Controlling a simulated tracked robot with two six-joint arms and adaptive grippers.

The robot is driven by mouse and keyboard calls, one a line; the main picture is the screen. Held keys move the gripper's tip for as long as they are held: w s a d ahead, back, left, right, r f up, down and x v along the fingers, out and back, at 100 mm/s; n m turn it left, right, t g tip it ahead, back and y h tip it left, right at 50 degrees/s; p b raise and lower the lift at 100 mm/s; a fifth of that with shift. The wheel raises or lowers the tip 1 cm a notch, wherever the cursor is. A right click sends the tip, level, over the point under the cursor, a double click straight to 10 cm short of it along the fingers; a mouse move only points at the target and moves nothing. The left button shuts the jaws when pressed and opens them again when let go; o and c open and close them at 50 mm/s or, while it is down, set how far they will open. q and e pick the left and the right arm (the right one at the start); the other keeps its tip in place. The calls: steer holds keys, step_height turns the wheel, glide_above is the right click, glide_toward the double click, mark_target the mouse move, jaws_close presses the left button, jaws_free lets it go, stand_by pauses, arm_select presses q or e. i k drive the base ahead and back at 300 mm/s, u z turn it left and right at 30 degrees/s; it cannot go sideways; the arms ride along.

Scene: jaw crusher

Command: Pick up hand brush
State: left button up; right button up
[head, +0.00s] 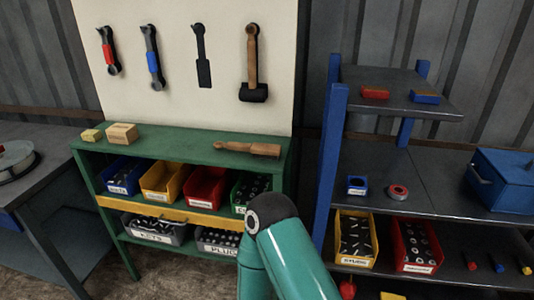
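A wooden tool that looks like the hand brush (248,148) lies on top of the green bench (180,146), towards its right end. Its narrow handle points left and its thicker block is at the right. Its bristles cannot be made out. A teal arm of mine rises from the bottom middle of the head view, with its dark joint in front of the bench's right end. Neither gripper shows in the head view.
Tools, including a mallet (252,65), hang on the pale board above. A blue-post shelf (332,150) stands close on the right. A grey table (50,165) is at the left.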

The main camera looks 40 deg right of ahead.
mark_target(263, 151)
steer(key=z, duration=0.6)
steer(key=i, duration=0.75)
steer(key=z, duration=0.2)
